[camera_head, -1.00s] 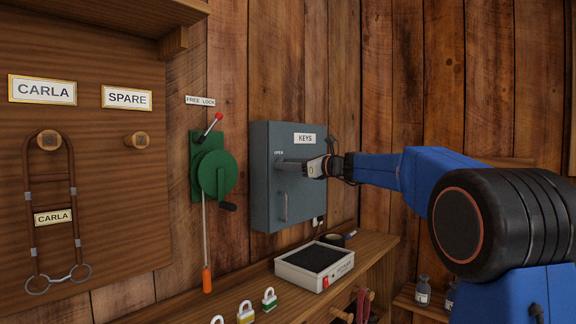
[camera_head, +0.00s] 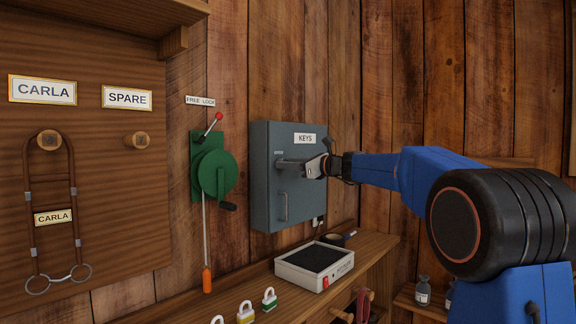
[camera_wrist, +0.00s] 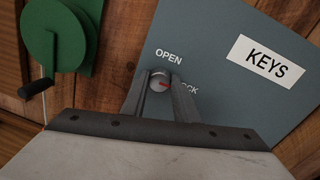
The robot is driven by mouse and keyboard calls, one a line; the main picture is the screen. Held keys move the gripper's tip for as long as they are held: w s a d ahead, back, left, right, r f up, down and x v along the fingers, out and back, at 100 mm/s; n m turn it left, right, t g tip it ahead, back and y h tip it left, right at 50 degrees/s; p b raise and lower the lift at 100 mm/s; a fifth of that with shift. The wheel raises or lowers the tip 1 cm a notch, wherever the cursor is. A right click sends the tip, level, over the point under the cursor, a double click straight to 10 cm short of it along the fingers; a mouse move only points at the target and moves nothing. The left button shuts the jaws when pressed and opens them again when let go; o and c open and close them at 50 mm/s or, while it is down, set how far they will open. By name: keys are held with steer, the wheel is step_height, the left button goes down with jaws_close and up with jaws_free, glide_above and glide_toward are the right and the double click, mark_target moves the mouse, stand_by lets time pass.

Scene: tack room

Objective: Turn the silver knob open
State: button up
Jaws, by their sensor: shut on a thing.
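The silver knob (camera_wrist: 160,80) is on the front of a grey-blue key cabinet (camera_head: 262,195), just below the word OPEN. It is round with a red mark that points right, toward the partly covered word LOCK. My gripper (camera_head: 281,163) reaches the cabinet front from the right. In the wrist view its two fingers (camera_wrist: 160,86) stand on either side of the knob and are shut on it. In the head view the fingers hide the knob. The cabinet door is closed, with a bar handle (camera_head: 284,207) below my gripper.
A green winch (camera_head: 214,172) with a black crank is on the wall left of the cabinet. Below, a shelf holds a white box with a dark top (camera_head: 314,265), a roll of tape and several padlocks (camera_head: 269,298). A KEYS label (camera_head: 304,139) is above my gripper.

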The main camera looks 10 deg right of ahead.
steer(key=shift+s+a+n+h, duration=0.1)
steer(key=shift+n+h, duration=0.25)
steer(key=shift+n, duration=3.75)
steer(key=shift+n+h, duration=0.35)
steer(key=shift+n, duration=3.75)
steer(key=o, duration=1.1)
steer(key=shift+c, duration=0.2)
steer(key=v, duration=1.7)
steer(key=shift+s, duration=0.25)
